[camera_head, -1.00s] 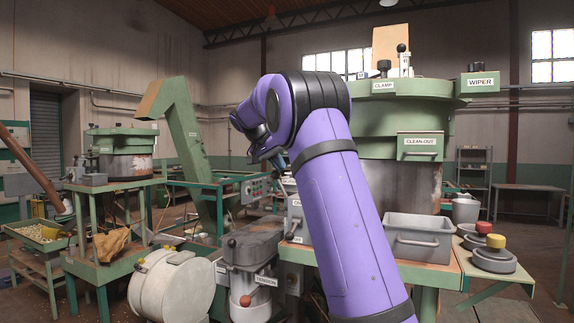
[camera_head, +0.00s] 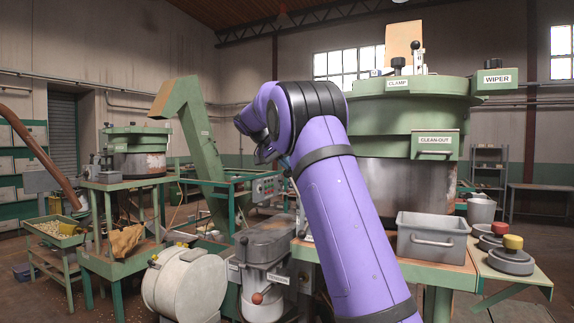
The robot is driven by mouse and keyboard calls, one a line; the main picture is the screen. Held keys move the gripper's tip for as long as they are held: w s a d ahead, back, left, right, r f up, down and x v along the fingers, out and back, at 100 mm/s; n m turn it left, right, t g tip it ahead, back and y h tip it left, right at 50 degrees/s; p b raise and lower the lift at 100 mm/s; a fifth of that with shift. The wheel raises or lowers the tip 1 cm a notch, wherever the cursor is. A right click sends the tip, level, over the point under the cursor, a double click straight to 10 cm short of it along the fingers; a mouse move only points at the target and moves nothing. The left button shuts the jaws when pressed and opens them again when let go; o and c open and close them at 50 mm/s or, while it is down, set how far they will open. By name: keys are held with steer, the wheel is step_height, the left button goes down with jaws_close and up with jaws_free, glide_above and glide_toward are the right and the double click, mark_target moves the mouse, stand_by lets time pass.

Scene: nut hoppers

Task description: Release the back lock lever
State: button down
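No label that I can read says back lock. A lever with a black ball knob (camera_head: 417,49) stands upright on top of the large green hopper (camera_head: 400,122), beside a dark knob above the CLAMP label (camera_head: 398,83). Another lever, with a red ball knob (camera_head: 258,298), is low on the grey unit in the middle. I cannot tell which, if either, is the back lock lever. My purple arm crosses the middle and bends away to the left. My gripper (camera_head: 268,155) is mostly hidden behind the wrist, and its fingers cannot be made out.
A grey bin (camera_head: 432,238) sits on the green table in front of the hopper. Round weights with yellow and red knobs (camera_head: 511,257) are on the shelf at right. A white drum (camera_head: 184,285) stands at lower left. A second hopper (camera_head: 136,155) is farther left.

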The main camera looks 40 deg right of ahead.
steer(key=a+r, duration=0.6)
steer(key=r, duration=0.4)
steer(key=shift+s+r, duration=0.15)
steer(key=shift+s, duration=0.1)
steer(key=shift+s, duration=0.1)
